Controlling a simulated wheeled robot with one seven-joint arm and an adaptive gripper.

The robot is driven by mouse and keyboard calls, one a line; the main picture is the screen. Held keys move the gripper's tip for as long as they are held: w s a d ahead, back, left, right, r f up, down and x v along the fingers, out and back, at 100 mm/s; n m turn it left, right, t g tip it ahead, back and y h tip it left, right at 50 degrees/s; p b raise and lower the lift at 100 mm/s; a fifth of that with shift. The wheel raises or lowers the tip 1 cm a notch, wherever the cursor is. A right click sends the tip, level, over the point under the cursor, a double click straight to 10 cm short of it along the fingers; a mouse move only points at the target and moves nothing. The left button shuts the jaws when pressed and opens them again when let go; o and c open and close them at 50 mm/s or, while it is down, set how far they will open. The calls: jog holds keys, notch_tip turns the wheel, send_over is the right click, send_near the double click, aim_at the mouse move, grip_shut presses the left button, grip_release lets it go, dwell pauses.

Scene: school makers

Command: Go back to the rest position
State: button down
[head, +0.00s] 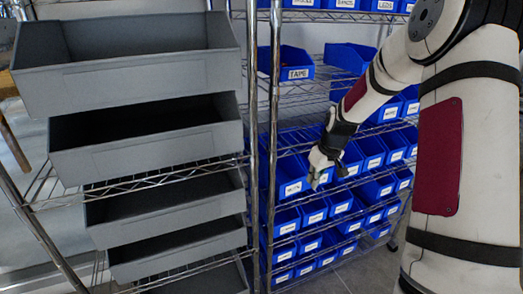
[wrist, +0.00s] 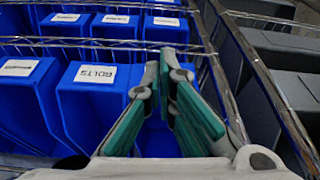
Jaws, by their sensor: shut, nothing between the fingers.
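My gripper (head: 318,177) is at the end of my arm in the head view, in front of the shelves of blue bins. In the wrist view my gripper (wrist: 164,75) shows its two green-padded fingers drawn together at the tips, with nothing between them. The fingers point toward the blue bins, beside one labelled BOLTS (wrist: 100,95). I cannot tell whether the fingers touch a bin. My arm comes down from the upper right of the head view.
A wire rack holds several blue labelled bins, one marked TAPE (head: 297,73). Stacked grey bins (head: 130,80) fill the left rack. A metal rack post (head: 274,130) stands just left of my gripper. Another rack rail (wrist: 265,85) runs close on the right in the wrist view.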

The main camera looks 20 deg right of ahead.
jog(key=s+a+r+p, duration=0.2)
jog(key=s+a+r, duration=0.25)
jog(key=r, duration=0.25)
jog(key=s+a+r+h+p, duration=0.1)
jog(key=s+a+r, duration=0.35)
jog(key=r, duration=0.25)
jog(key=s+a+r+p, duration=0.2)
jog(key=s+a+r, duration=0.25)
jog(key=r, duration=0.25)
jog(key=s+a+r+p, duration=0.2)
jog(key=s+a+r, duration=0.1)
jog(key=s, duration=0.8)
jog(key=s+a+r+m+p, duration=0.1)
jog(key=s+a+r, duration=0.3)
jog(key=s, duration=0.8)
jog(key=shift+r+t+y+p, duration=0.3)
jog(key=shift+r+t+p, duration=0.1)
jog(key=shift+p, duration=0.05)
